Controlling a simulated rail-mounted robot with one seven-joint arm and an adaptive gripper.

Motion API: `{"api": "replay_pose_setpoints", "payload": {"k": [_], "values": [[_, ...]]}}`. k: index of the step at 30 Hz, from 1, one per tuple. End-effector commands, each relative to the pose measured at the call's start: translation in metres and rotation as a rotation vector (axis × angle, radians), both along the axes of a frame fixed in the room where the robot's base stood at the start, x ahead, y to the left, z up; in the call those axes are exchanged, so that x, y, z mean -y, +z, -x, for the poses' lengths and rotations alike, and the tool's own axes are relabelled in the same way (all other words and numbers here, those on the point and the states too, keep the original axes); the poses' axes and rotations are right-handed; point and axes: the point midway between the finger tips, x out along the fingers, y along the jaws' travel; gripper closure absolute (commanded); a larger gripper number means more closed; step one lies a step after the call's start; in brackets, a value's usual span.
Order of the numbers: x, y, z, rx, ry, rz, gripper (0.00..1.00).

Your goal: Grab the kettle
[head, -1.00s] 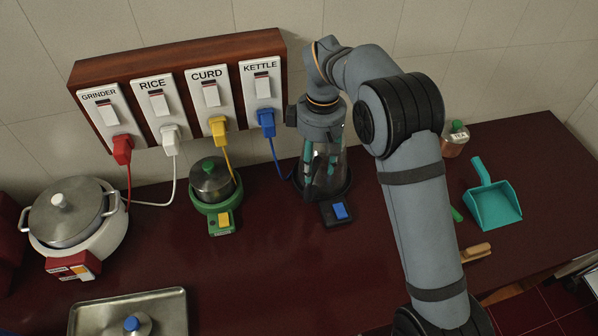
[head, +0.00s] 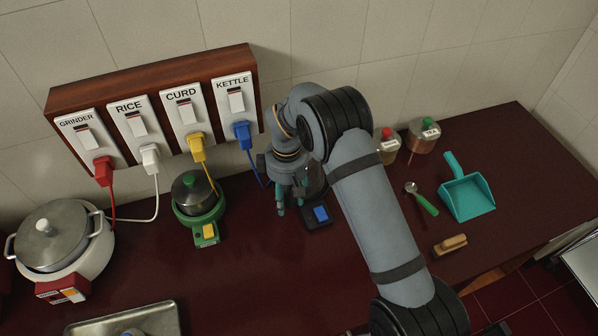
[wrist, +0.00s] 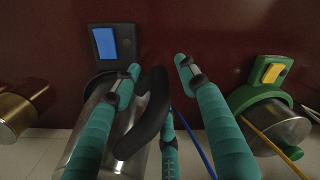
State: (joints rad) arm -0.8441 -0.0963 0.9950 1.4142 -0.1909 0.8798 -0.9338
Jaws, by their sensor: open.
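My gripper (head: 291,206) is open, low at the kettle's left side. In the wrist view, my gripper's teal fingers (wrist: 158,68) are spread, with the handle between them, nearer the left finger. I cannot tell whether that finger touches the handle. The kettle body (wrist: 126,132) shows partly behind the left finger.
A green curd cooker (head: 199,199) stands close left of my gripper. The blue kettle plug (head: 242,134) and its cord hang behind. The front counter middle is clear.

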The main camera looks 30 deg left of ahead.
Motion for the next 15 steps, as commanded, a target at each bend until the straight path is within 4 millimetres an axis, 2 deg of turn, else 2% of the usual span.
{"api": "replay_pose_setpoints", "payload": {"k": [6, 15], "values": [[-0.0002, -0.0018, 0.0, 0.0, 0.0, -0.001, 0.57], [-0.0003, -0.0015, 0.0002, 0.0, 0.001, -0.001, 0.74]]}}
